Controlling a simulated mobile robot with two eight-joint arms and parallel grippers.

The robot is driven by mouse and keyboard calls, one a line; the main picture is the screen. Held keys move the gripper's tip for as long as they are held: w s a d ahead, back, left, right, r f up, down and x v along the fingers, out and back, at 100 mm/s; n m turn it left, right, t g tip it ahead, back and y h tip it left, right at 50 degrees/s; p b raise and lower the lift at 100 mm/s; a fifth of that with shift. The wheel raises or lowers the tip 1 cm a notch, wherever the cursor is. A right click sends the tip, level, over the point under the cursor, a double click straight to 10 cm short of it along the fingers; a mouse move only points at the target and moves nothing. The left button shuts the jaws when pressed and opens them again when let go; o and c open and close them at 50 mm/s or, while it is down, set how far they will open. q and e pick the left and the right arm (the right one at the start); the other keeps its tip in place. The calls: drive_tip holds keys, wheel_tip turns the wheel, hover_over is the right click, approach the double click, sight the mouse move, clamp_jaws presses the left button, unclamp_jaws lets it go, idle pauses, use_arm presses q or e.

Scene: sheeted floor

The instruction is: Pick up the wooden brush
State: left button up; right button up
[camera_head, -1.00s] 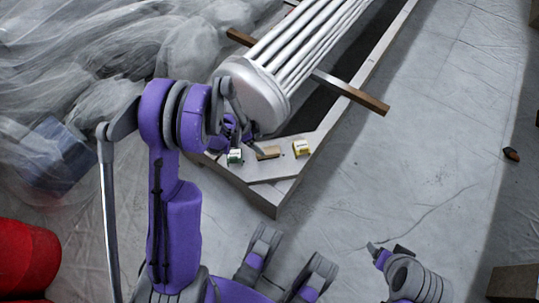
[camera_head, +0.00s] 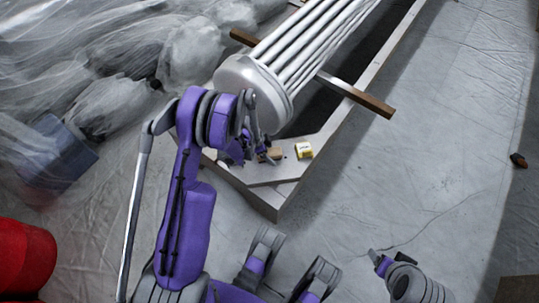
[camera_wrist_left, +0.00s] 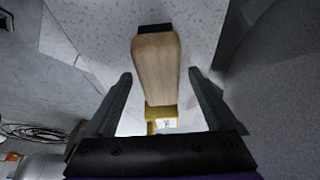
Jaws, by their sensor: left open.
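The wooden brush (camera_wrist_left: 156,66) is a pale wooden block with a dark end. In the left wrist view it lies between my left gripper's two fingers, with gaps on both sides. In the head view, the brush (camera_head: 275,153) lies on the pale corner platform, partly hidden by my gripper. My left gripper (camera_head: 264,157) is open and close to it; its fingers also show in the left wrist view (camera_wrist_left: 161,74). I cannot tell how far above the platform the fingertips are. Part of my right arm shows at the lower right; its jaw state is unclear.
A small yellow box (camera_head: 304,151) stands just right of the brush. A large ribbed white column (camera_head: 252,86) lies behind it, close to my arm, over a wooden bar (camera_head: 360,97). The platform's pale edge (camera_head: 262,203) faces me. Sheeted floor is open to the right.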

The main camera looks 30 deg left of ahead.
use_arm(q)
drive_tip(key=shift+f, duration=0.2)
idle(0.6)
clamp_jaws()
idle(0.4)
